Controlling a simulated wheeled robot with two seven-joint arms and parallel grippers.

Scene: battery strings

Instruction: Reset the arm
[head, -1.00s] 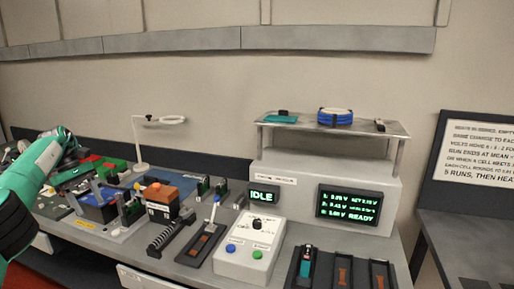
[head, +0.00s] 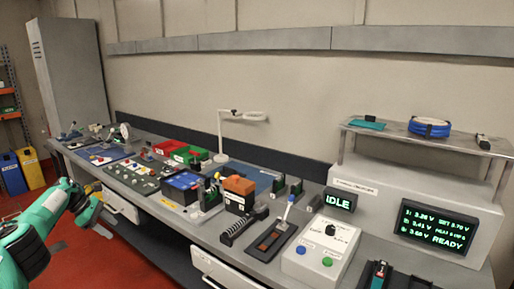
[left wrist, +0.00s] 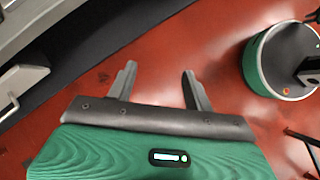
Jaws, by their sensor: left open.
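My left arm comes in from the left in the head view, with its left gripper (head: 92,212) out in front of the bench, over the red floor and clear of the bench top. In the left wrist view the two fingers of the left gripper (left wrist: 157,88) stand apart with only red floor between them. It is open and empty. My right gripper is not in view.
The long bench (head: 170,215) holds red and green bins (head: 185,152), an orange-topped block (head: 239,186), a lever unit (head: 270,240), a control box (head: 320,250) and a display unit (head: 435,228) reading READY. A drawer front (head: 215,270) is below. Coloured bins (head: 22,168) stand far left.

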